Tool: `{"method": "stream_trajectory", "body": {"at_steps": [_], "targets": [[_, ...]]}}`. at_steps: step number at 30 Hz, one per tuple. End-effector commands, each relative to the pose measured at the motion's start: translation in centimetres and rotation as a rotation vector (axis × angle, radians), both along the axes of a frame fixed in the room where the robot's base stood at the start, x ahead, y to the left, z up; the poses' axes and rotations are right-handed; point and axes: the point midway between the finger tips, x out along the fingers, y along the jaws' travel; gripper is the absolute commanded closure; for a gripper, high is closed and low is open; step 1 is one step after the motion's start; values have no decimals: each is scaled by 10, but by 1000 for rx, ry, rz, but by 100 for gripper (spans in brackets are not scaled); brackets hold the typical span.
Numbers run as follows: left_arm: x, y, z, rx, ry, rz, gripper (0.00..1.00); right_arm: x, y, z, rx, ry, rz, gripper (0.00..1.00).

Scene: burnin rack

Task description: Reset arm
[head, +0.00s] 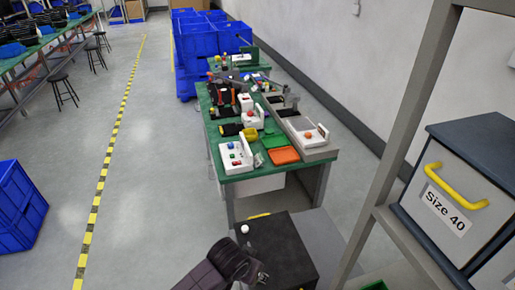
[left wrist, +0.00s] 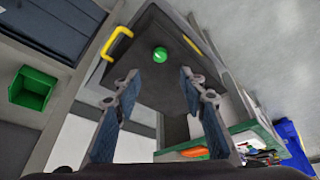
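My left gripper (left wrist: 162,97) shows in the left wrist view with its two fingers well apart. It is open and nothing is between the fingertips. My right gripper is in neither view.
A green-topped workbench (head: 225,187) with white button boxes and an orange tray (head: 284,155) stands ahead. Blue crates (head: 197,40) are stacked behind it. A grey rack post (head: 408,110) and a Size 40 drawer (head: 449,205) are close on the right.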

Motion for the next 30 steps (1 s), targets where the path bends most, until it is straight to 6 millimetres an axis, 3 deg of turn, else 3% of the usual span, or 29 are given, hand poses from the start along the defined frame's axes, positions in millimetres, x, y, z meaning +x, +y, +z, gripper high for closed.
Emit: {"method": "stream_trajectory", "body": {"at_steps": [5,11,18,30], "targets": [[-14,0,1,-21,8,5,62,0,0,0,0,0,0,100],[-65,19,9,-78,31,53,62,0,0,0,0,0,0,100],[-128,83,25,-69,44,160,62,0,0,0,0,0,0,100],[-198,163,48,29,65,270,62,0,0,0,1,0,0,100]]}}
